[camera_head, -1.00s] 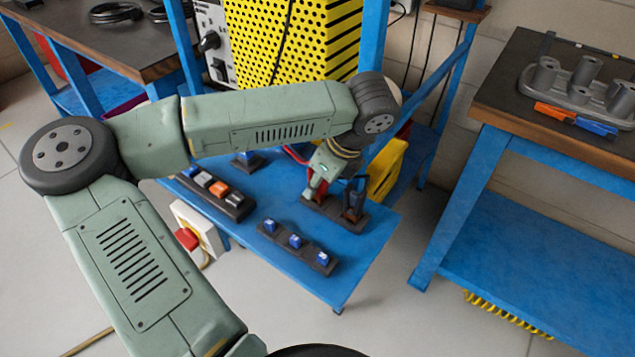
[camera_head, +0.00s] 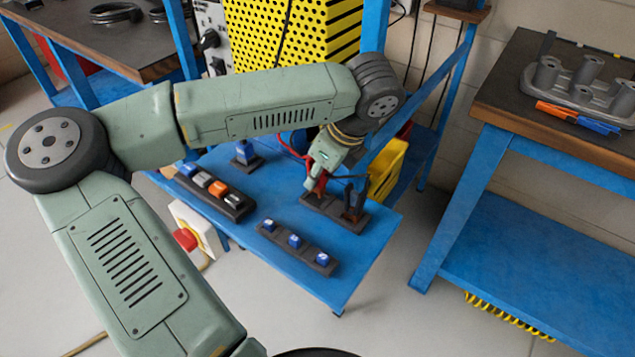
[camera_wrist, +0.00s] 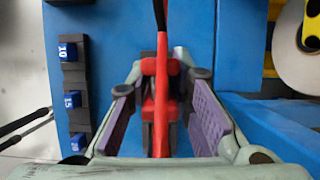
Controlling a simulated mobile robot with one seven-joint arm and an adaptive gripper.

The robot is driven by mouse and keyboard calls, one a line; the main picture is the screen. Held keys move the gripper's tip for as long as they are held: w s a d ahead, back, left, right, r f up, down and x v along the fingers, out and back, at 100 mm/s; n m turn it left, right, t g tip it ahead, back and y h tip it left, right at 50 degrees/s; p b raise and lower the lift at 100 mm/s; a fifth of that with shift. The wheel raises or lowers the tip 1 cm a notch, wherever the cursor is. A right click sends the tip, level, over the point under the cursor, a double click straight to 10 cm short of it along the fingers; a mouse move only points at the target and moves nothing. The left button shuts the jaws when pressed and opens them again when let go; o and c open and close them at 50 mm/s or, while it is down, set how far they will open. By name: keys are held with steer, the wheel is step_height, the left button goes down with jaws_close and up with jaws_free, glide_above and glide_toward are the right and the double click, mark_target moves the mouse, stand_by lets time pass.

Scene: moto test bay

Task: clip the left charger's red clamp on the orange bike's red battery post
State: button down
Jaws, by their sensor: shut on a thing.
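My gripper (camera_head: 317,188) is over the blue shelf, shut on the red clamp (camera_wrist: 161,105). In the wrist view the clamp stands between my two purple finger pads, with its red and black cable running up the picture. In the head view the clamp (camera_head: 318,184) is just above or at the left end of a dark holder (camera_head: 330,209); I cannot tell whether they touch. A black clamp (camera_head: 352,198) stands upright at the holder's right end. The orange bike and its red battery post are not in view. I cannot make out which charger the cable comes from.
A rack with blue blocks (camera_head: 295,242) and a rack with mixed blocks (camera_head: 215,190) lie on the blue shelf (camera_head: 345,275). A blue post and a yellow part (camera_head: 388,172) are close to my gripper. A workbench (camera_head: 510,90) stands at right, with floor between.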

steer(key=shift+r, duration=0.6)
steer(key=s+a+b, duration=0.2)
steer(key=s+a, duration=0.1)
steer(key=s, duration=0.4)
steer(key=s+a+r+b, duration=0.1)
steer(key=s+a+b, duration=0.1)
steer(key=s, duration=0.5)
steer(key=shift+s+a+r, duration=0.25)
steer(key=shift+s+a, duration=0.15)
steer(key=shift+a, duration=0.2)
